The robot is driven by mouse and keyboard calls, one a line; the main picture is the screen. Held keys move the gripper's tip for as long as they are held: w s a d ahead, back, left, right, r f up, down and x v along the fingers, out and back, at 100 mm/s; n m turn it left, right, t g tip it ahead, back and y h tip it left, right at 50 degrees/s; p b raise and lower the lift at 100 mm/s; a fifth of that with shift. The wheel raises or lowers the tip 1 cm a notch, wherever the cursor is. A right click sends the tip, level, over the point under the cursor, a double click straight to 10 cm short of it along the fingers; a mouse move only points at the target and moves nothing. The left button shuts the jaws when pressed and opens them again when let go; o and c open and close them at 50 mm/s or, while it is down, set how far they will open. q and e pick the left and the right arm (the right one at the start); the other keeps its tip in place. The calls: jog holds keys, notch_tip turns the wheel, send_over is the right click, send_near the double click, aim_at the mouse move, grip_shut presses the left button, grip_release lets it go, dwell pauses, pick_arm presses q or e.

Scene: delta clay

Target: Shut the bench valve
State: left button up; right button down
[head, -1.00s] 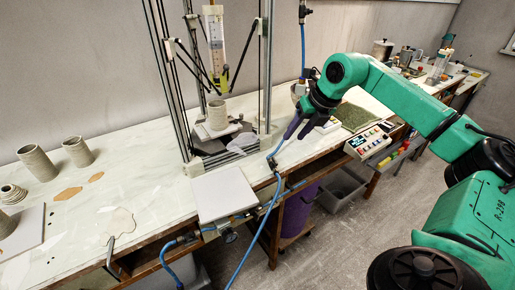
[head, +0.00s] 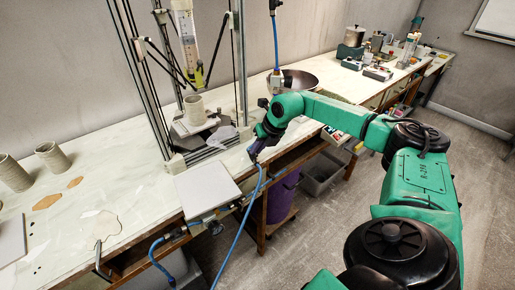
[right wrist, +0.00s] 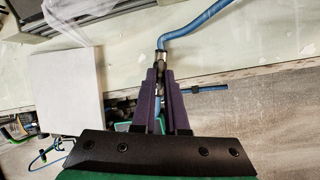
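The bench valve (right wrist: 161,68) is a small metal fitting on a blue hose at the bench's front edge. In the right wrist view it shows at and between my purple fingertips. My right gripper (right wrist: 161,78) has its fingers on either side of it with a narrow gap; whether they press on it I cannot tell. In the head view my right gripper (head: 256,149) is low at the bench edge and largely hides the valve and its handle. My left gripper is not in view.
A pale square plate (head: 206,190) lies left of the gripper. Behind it stands the delta frame (head: 243,70) with a clay pot (head: 195,110). A blue hose (head: 240,225) hangs off the front edge. A dark round bowl (head: 298,82) is behind my arm.

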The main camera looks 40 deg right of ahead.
jog(key=shift+r, duration=0.1)
dwell(0.3)
jog(key=shift+w+a+r+m+g+h+p, duration=0.1)
jog(key=shift+m+g+h+p, duration=0.3)
jog(key=shift+m+p, duration=0.7)
jog(key=m, duration=0.2)
jog(key=m+h, duration=0.1)
jog(key=shift+w+a+m+g+p, duration=0.15)
jog(key=shift+m+g+p, duration=0.15)
jog(key=shift+m+g, duration=0.1)
jog(key=m, duration=0.2)
jog(key=m+g, duration=0.1)
jog(key=m, duration=0.1)
jog(key=m+g+h, duration=0.1)
jog(key=m, duration=0.1)
jog(key=shift+w+a+p, duration=0.1)
jog(key=shift+w+p, duration=0.15)
jog(key=shift+p, duration=0.1)
jog(key=m+g, duration=0.1)
jog(key=m, duration=0.1)
jog(key=m+g, duration=0.1)
jog(key=m, duration=0.2)
jog(key=shift+w, duration=0.2)
jog(key=shift+m, duration=0.3)
jog(key=c, duration=0.9)
grip_release()
